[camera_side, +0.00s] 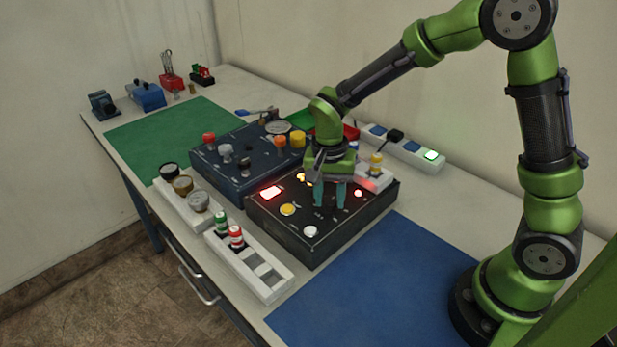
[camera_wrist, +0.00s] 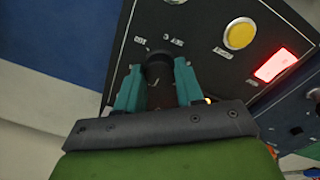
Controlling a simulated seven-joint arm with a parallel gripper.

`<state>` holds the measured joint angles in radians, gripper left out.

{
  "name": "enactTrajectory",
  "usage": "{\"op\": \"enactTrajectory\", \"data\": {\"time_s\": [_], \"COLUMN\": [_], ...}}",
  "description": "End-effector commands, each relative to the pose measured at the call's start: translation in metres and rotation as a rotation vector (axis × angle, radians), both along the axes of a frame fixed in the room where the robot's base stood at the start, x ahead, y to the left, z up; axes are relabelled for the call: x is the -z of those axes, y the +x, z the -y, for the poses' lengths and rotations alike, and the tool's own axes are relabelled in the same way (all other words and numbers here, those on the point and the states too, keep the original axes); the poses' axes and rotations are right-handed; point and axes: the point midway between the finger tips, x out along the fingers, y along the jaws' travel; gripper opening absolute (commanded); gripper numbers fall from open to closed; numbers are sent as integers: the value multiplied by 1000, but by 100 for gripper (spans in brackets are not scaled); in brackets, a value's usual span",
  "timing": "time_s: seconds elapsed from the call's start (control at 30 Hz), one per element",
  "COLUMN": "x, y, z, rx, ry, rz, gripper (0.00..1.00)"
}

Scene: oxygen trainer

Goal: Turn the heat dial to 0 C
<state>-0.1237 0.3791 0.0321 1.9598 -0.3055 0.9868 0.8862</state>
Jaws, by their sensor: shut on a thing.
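The heat dial (camera_wrist: 158,68) is a dark round knob on the black control box (camera_side: 289,246). In the wrist view it sits between the two teal fingers of my gripper (camera_wrist: 157,76), which is shut on it. In the side view my gripper (camera_side: 330,205) points down onto the top of the box, and its fingers hide the dial. Small white marks are printed around the dial, too blurred to read. A red lit display (camera_side: 271,192) is on the box and also shows in the wrist view (camera_wrist: 275,64).
The box also has a yellow button (camera_side: 288,209), a white button (camera_side: 310,231) and a red light (camera_side: 358,193). A dark blue panel with knobs (camera_side: 236,182) stands behind it. A white rack (camera_side: 271,291) stands at front left. The blue mat (camera_side: 375,285) is clear.

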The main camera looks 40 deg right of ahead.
Motion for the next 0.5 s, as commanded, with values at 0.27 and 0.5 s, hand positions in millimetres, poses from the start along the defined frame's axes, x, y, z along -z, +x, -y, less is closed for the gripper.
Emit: {"op": "enactTrajectory", "data": {"time_s": [0.27, 0.5], "x": [-1, -1], "y": [0, -1], "z": [0, 0], "rx": [-124, -330], "ry": [-1, -1], "rz": [-1, 0], "gripper": [6, 6]}}
